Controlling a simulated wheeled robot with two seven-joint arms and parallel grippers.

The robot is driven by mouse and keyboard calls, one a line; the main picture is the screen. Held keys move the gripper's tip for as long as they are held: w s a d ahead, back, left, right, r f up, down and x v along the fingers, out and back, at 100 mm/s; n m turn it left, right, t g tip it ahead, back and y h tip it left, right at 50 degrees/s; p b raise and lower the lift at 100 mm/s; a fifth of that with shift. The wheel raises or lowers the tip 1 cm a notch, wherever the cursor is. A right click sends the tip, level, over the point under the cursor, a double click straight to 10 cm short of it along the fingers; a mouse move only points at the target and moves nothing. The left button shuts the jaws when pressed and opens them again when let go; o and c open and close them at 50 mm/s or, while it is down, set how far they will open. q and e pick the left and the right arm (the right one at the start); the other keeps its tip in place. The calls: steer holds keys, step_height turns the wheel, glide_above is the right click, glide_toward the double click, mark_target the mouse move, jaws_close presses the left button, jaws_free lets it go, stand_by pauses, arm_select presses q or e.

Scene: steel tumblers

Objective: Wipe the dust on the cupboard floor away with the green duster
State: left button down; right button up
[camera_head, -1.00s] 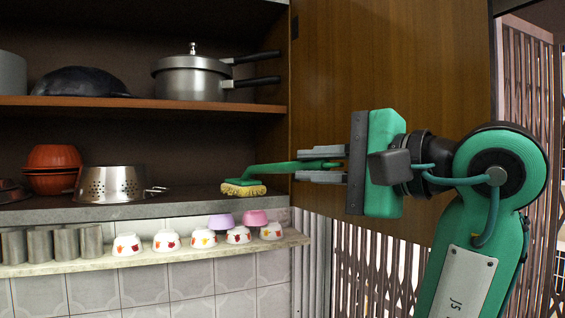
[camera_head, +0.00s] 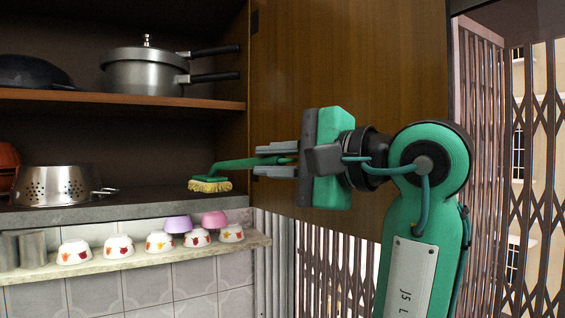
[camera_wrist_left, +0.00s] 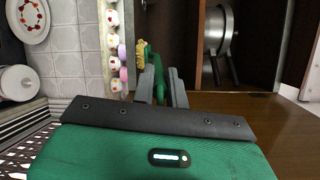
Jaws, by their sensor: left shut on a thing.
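The green duster (camera_head: 232,164) has a green handle and a pale yellow bristle head (camera_head: 210,186). My left gripper (camera_head: 258,161) is shut on its handle, in front of the open wooden door. The bristle head is low over the right end of the cupboard floor (camera_head: 130,198); I cannot tell whether it touches. The left wrist view also shows the duster (camera_wrist_left: 141,52) beyond the fingers. I cannot make out dust on the cupboard floor. My right gripper is not in view.
A steel colander (camera_head: 55,186) stands on the cupboard floor at left. A pressure cooker (camera_head: 143,72) and a dark pan (camera_head: 33,72) sit on the shelf above. Several small bowls (camera_head: 160,242) and steel tumblers (camera_head: 33,245) line the ledge below. The wooden door (camera_head: 350,60) stands at right.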

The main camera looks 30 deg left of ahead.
mark_target(260, 161)
arm_select(q)
steer(key=a, duration=0.1)
steer(key=w+a, duration=0.2)
steer(key=a, duration=0.1)
steer(key=shift+f, duration=0.15)
steer(key=w+a, duration=0.2)
steer(key=a, duration=0.1)
steer(key=w+a+f, duration=0.1)
steer(key=w+a, duration=0.1)
steer(key=a, duration=0.2)
steer(key=w+a+p, duration=0.1)
steer(key=w+a, duration=0.1)
steer(key=a, duration=0.2)
steer(key=shift+a+f, duration=0.15)
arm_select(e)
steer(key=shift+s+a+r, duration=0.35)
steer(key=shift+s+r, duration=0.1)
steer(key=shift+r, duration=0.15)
